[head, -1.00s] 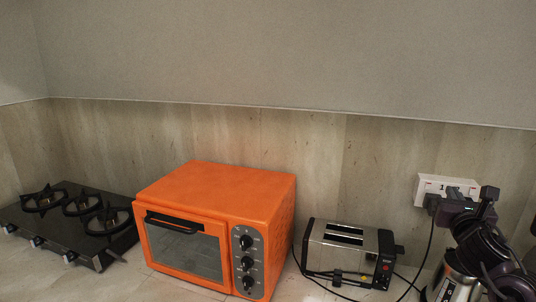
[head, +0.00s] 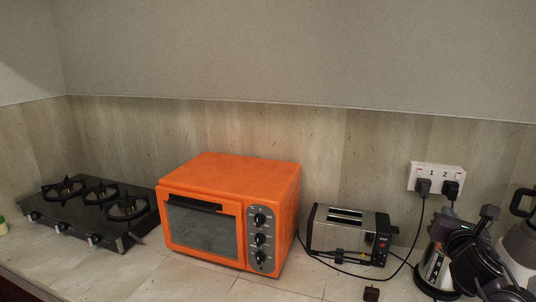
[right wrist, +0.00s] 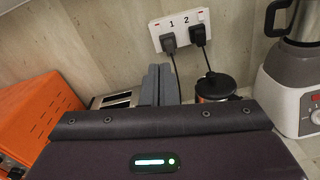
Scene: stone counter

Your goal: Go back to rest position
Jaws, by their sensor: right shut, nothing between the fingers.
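My right gripper (head: 489,212) is at the right of the head view, over the counter and below the wall socket. Its grey fingers (right wrist: 160,85) are shut with nothing between them in the right wrist view. The white wall socket (head: 437,178), marked 1 and 2, holds two black plugs (right wrist: 169,42), one in each outlet. The gripper is apart from the socket and plugs. My left gripper is in neither current view.
An orange oven (head: 230,172) and a silver toaster (head: 325,232) stand along the wall. A black gas hob (head: 100,228) is at left. A metal kettle (head: 432,266) is partly hidden behind my right arm. A blender (right wrist: 290,90) stands at right. Counter before the toaster is mostly clear.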

